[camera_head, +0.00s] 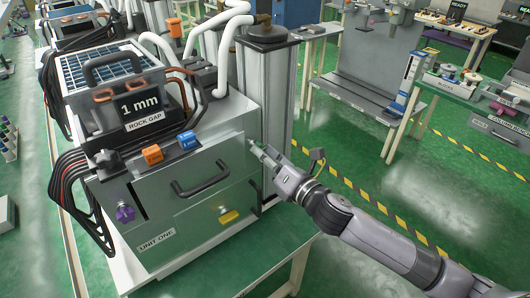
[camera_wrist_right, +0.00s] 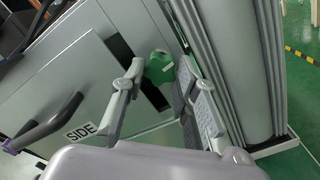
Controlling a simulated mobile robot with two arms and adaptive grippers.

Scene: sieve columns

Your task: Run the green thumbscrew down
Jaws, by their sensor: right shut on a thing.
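In the head view only a small bit of green (camera_head: 256,146) shows at my fingertips. My right gripper (camera_head: 259,150) reaches it from the right, and in the wrist view its fingers (camera_wrist_right: 160,78) stand on either side of the green head, shut on it. How far the screw is in cannot be told. My left gripper is out of view.
The panel carries a black handle (camera_head: 203,181), a purple knob (camera_head: 125,213) and a yellow knob (camera_head: 229,216). A grey column (camera_head: 272,90) stands close behind my gripper. Green floor lies open to the right.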

